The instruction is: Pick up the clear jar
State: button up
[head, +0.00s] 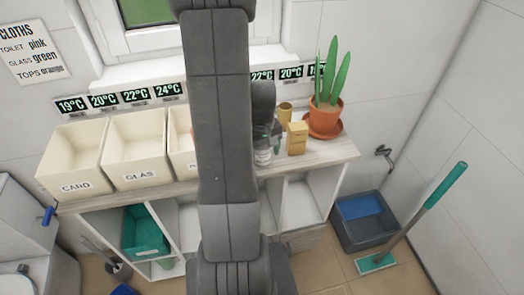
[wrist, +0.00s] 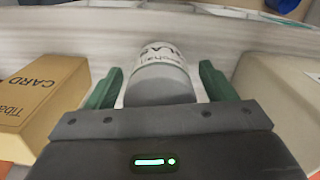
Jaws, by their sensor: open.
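The clear jar (wrist: 160,82) with a white printed label is in the middle of the wrist view, between the two green fingers of my gripper (wrist: 160,73). The fingers are open, one on each side of it, with a visible gap at both sides. In the head view the jar (head: 262,155) stands on the shelf top just right of my arm, partly hidden by it. My gripper (head: 276,130) is mostly hidden there behind my arm.
A yellow card box (wrist: 38,98) is left of the gripper in the wrist view; it also shows in the head view (head: 297,139). A beige bin (wrist: 285,85) is close on the right. A brown cup (head: 285,112) and a potted plant (head: 326,118) stand on the shelf top (head: 335,154).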

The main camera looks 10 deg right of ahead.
jog(key=shift+f, duration=0.15)
jog(key=c, duration=1.1)
